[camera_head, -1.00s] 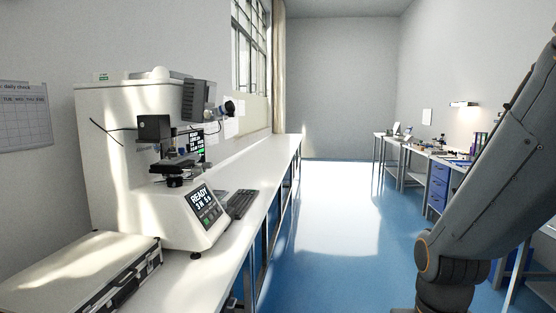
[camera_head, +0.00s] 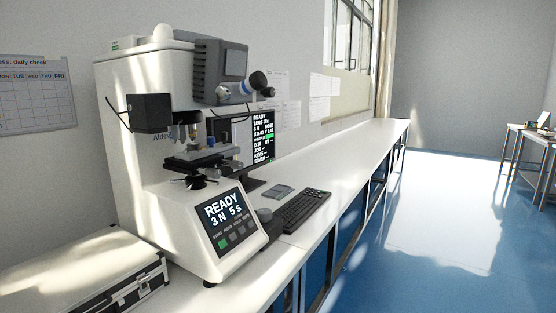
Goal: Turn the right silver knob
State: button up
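A white hardness tester (camera_head: 145,90) stands on the long white bench at the left of the head view. Its stage (camera_head: 205,158) sits below the lens turret (camera_head: 192,131). A small silver knob (camera_head: 236,141) shows at the right side of the stage, too small to make out well. The tester's front screen (camera_head: 223,208) reads "READY 3 N 5 s". My gripper is not in view.
A silver-edged case (camera_head: 85,275) lies on the bench in front of the tester. A keyboard (camera_head: 303,210), a dark round control (camera_head: 283,220) and a monitor (camera_head: 263,135) are at its right. Blue floor (camera_head: 430,230) is open to the right of the bench (camera_head: 345,150).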

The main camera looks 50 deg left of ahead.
aim_at(234, 164)
jog(key=u, duration=0.35)
jog(key=i, duration=0.95)
jog(key=u, duration=1.25)
jog(key=i, duration=0.5)
jog(key=u, duration=0.45)
